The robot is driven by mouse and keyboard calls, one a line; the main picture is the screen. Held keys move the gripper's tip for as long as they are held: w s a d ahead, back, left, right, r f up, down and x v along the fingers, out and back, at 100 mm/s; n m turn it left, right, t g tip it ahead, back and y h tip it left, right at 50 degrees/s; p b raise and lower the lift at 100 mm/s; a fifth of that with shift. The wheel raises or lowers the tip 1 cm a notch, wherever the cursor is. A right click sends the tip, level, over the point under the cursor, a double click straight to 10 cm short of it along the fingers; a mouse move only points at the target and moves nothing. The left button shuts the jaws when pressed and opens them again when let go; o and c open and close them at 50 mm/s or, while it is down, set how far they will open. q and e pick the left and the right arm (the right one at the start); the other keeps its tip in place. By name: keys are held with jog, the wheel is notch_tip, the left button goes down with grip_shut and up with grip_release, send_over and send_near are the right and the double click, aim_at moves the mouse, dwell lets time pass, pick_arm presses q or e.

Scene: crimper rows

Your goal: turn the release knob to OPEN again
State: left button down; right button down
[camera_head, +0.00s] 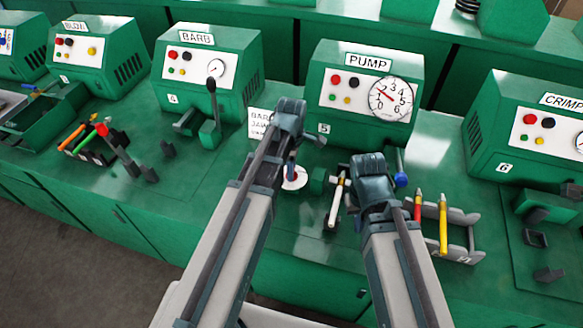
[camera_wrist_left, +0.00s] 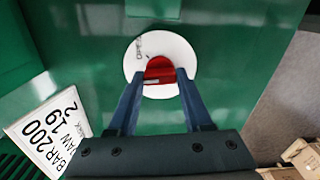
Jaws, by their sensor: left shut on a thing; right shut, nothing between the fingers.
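The release knob is a red knob (camera_wrist_left: 158,70) on a round white dial (camera_wrist_left: 168,50) set in the green bench top. In the left wrist view my left gripper (camera_wrist_left: 160,78) has a finger on each side of the knob and is shut on it. In the head view the dial (camera_head: 297,184) lies in front of the PUMP machine, partly hidden by my left gripper (camera_head: 290,166). My right gripper (camera_head: 370,166) is to the right of it, away from the knob; its fingertips are largely hidden behind its own wrist.
The PUMP machine (camera_head: 368,62) with its gauge (camera_head: 390,98) stands behind. A white-handled tool (camera_head: 337,200) lies right of the dial. A blue-tipped lever (camera_head: 400,179) and a rack (camera_head: 460,218) with red and yellow handles are near my right gripper. A printed card (camera_wrist_left: 45,132) lies left.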

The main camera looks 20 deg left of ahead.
pick_arm(q)
jog(key=m, duration=0.5)
jog(key=shift+m, duration=0.3)
jog(key=m, duration=0.4)
jog(key=shift+m, duration=0.6)
jog(key=shift+c, duration=1.6)
grip_release()
notch_tip(320, 180, up, 14)
jog(key=p, duration=1.3)
jog(key=shift+p, duration=0.4)
pick_arm(e)
notch_tip(320, 180, up, 14)
